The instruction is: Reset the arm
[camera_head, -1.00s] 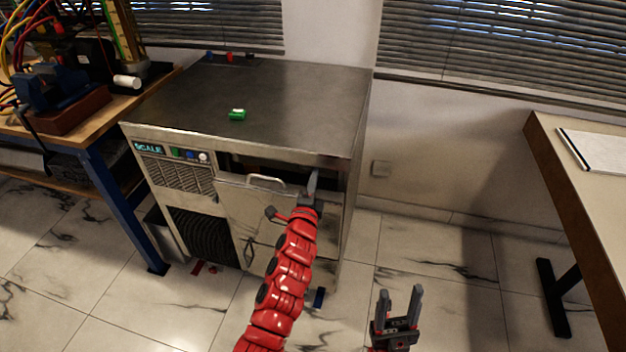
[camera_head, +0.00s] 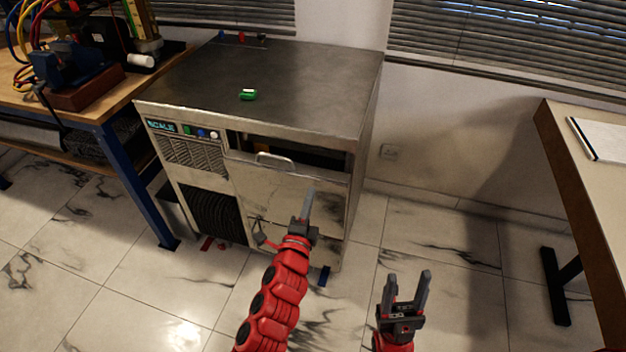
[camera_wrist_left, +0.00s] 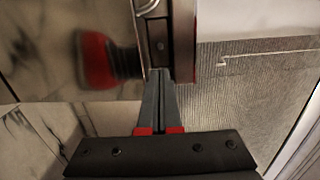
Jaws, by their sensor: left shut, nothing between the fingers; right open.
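My left gripper (camera_head: 306,205) is in front of the metal cabinet (camera_head: 345,200), with its red arm coming up from the bottom. Its fingers are shut and empty; the left wrist view shows the closed fingers (camera_wrist_left: 162,95) in front of a reflective metal front. My right gripper (camera_head: 408,288) is open and empty over the floor, right of the left arm. The cabinet's drawer (camera_head: 290,195) has a bar handle (camera_head: 274,160), and a dark opening (camera_head: 300,150) shows above its front.
A workbench (camera_head: 110,107) with cables and equipment stands at left, and a table (camera_head: 570,150) with a white board (camera_head: 600,138) at right. Tiled floor (camera_head: 450,240) is clear between cabinet and table.

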